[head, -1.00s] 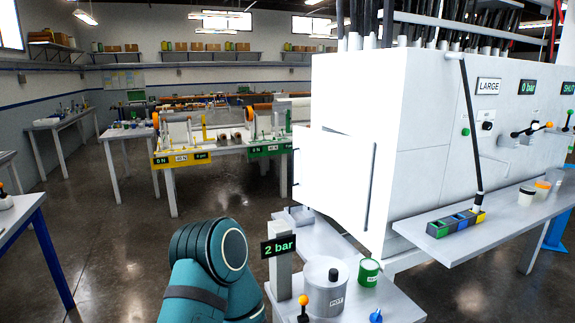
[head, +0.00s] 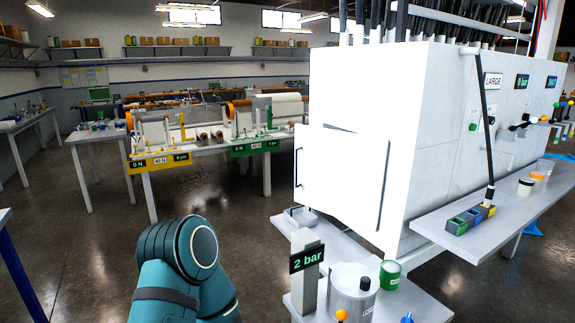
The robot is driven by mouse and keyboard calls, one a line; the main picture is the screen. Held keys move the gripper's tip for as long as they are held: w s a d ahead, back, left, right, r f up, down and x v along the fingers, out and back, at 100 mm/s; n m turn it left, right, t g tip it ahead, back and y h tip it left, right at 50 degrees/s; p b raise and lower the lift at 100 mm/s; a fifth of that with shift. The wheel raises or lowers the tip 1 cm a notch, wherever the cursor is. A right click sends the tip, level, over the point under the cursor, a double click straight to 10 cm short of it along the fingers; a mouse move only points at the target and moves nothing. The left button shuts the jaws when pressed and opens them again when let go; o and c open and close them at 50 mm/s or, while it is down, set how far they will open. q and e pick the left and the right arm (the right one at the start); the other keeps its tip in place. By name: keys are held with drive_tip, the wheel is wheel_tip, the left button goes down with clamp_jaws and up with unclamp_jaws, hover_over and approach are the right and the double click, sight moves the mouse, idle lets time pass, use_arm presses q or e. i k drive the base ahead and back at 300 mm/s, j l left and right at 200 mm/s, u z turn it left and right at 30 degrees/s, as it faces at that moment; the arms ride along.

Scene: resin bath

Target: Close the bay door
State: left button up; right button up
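The bay door looks like the white panel (head: 340,175) on the left side of the large white cabinet (head: 420,110). It juts out past the cabinet's left edge, so it appears to stand open, though the exact angle is hard to tell. A small dark fitting shows at its left edge, and a dark vertical bar (head: 384,185) shows near its right side. Neither gripper is in the head view. Only a teal link of one of my arms shows at the bottom, left of the door and apart from it.
Below the door, a grey shelf holds a "2 bar" sign post (head: 307,257), a metal pot (head: 352,295) and a green can (head: 390,274). A side shelf (head: 500,215) juts out at right. A test bench (head: 200,150) stands behind left. Open floor (head: 90,250) lies left.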

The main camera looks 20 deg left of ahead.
sight(339, 174)
drive_tip(key=j, duration=0.5)
drive_tip(key=i+j, duration=0.1)
drive_tip(key=j, duration=0.4)
drive_tip(key=i+j, duration=0.1)
drive_tip(key=j, duration=0.2)
drive_tip(key=i+j+z, duration=0.1)
drive_tip(key=j, duration=0.25)
drive_tip(key=i+j, duration=0.1)
drive_tip(key=j, duration=0.25)
drive_tip(key=i+j, duration=0.3)
drive_tip(key=j, duration=0.15)
drive_tip(key=i+j+z, duration=0.1)
drive_tip(key=i+j, duration=0.2)
drive_tip(key=j, duration=0.15)
